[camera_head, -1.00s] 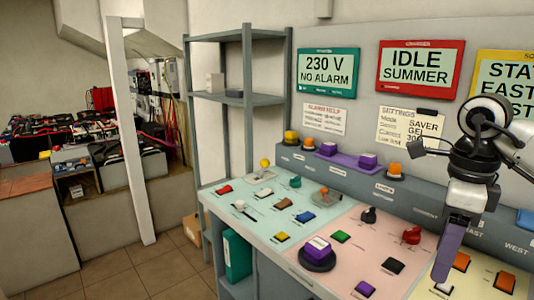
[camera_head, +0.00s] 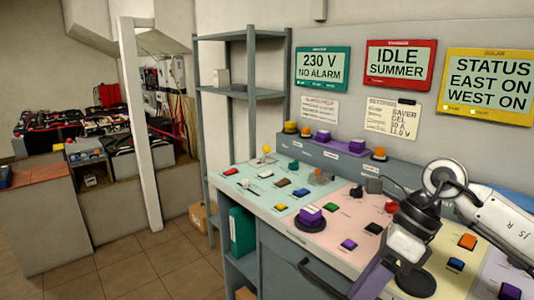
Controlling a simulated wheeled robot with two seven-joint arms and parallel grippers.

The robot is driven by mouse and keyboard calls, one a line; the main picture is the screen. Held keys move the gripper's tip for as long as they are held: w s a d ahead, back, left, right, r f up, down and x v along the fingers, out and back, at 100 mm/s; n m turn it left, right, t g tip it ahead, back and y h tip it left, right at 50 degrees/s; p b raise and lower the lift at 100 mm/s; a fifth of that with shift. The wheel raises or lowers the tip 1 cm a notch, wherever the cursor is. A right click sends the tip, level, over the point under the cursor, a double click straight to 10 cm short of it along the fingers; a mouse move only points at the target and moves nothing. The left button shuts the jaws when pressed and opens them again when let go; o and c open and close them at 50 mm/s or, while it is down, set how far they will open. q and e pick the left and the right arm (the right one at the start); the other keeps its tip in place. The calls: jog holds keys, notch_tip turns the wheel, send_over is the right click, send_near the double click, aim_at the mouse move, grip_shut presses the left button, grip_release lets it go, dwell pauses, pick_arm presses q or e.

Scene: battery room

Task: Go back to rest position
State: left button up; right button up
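My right arm comes in from the right edge, over the yellow part of the control desk (camera_head: 272,206). Its white forearm and dark wrist joint bend down to the lower left. The purple end of my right gripper (camera_head: 373,279) points down and left, over the front edge of the desk. Both fingertips cannot be made out, so its opening is unclear. I see nothing held in it. My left arm and gripper are out of view.
The desk carries several coloured buttons and knobs, including a large purple button (camera_head: 310,214). Wall displays (camera_head: 400,64) hang behind it. A black curved bar (camera_head: 318,277) shows at the desk's front. A grey shelf (camera_head: 246,92) stands left of the desk. Tiled floor (camera_head: 135,262) is clear at lower left.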

jog(key=s+a+r+m+t+y, duration=0.15)
jog(key=a+m+y, duration=0.25)
jog(key=a+y, duration=0.4)
jog(key=s+a+r+m+y, duration=0.1)
jog(key=s+a+m+y, duration=0.2)
jog(key=a+m+y, duration=0.5)
jog(key=w+d+f+m+t+h, duration=0.3)
jog(key=d+f+m+t+h, duration=0.35)
jog(key=m, duration=0.55)
jog(key=w+d+f+m+t+h, duration=0.25)
jog(key=f+m+t+h, duration=0.45)
jog(key=f+m+t, duration=0.4)
jog(key=s+d+f+m+g+h, duration=0.3)
jog(key=s+d+f+m+g, duration=0.1)
jog(key=s+f, duration=0.5)
jog(key=s+d+f+m+g+h, duration=0.3)
jog(key=s+d+f+m+g, duration=0.1)
jog(key=s+f, duration=0.6)
jog(key=f+m+g, duration=0.1)
jog(key=m, duration=0.1)
jog(key=shift+m, duration=0.3)
